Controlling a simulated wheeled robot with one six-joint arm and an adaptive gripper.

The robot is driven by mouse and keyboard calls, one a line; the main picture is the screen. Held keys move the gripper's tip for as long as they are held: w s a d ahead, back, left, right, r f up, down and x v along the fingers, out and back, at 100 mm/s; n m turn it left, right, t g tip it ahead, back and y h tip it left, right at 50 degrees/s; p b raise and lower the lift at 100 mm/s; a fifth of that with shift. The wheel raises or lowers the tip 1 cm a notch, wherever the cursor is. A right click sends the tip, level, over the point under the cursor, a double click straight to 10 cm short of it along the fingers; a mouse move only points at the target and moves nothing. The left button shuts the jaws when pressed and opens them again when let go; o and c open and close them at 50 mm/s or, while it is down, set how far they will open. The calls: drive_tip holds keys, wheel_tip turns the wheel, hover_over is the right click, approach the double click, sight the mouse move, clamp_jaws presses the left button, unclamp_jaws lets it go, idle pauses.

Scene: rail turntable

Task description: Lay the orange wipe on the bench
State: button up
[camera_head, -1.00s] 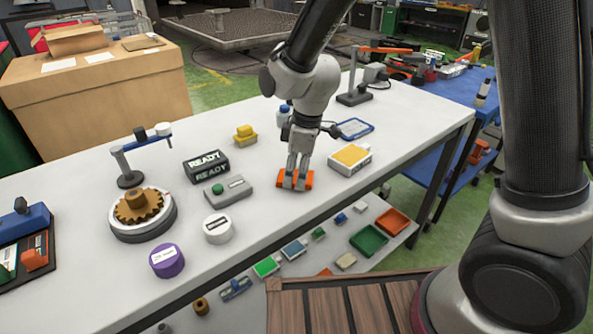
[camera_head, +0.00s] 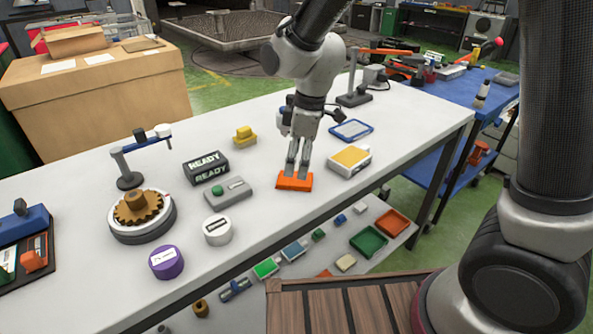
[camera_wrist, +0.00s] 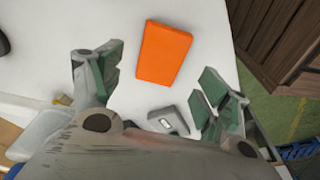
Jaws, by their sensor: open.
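The orange wipe (camera_head: 294,182) lies flat on the white bench (camera_head: 330,190), near its front edge. It shows in full in the wrist view (camera_wrist: 164,53), a plain orange rectangle with bare bench around it. My gripper (camera_head: 297,170) is just above and behind the wipe in the head view. In the wrist view my gripper (camera_wrist: 160,85) has its two green-padded fingers spread wide, with nothing between them. The wipe lies beyond the fingertips, apart from them.
A grey box with a green button (camera_head: 229,190) stands left of the wipe, and a yellow-topped white box (camera_head: 350,161) stands right. A white round container (camera_head: 217,230) and a purple one (camera_head: 166,262) are further left. A blue-rimmed tray (camera_head: 351,130) lies behind.

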wheel_tip(320, 180, up, 8)
drive_tip(key=d, duration=0.1)
drive_tip(key=s+d+r+m+t, duration=0.1)
drive_tip(key=d+r+m, duration=0.35)
drive_tip(key=d, duration=0.65)
drive_tip(key=s+d+r+m+t+h, duration=0.1)
drive_tip(key=s+d+m, duration=0.4)
drive_tip(key=d, duration=0.5)
drive_tip(key=s+d+r+m+t, duration=0.1)
drive_tip(key=s+d+r+m, duration=0.2)
drive_tip(key=s+d+m, duration=0.3)
drive_tip(key=s+d, duration=0.4)
drive_tip(key=shift+s+t+h, duration=0.2)
drive_tip(key=shift+t+h, duration=0.2)
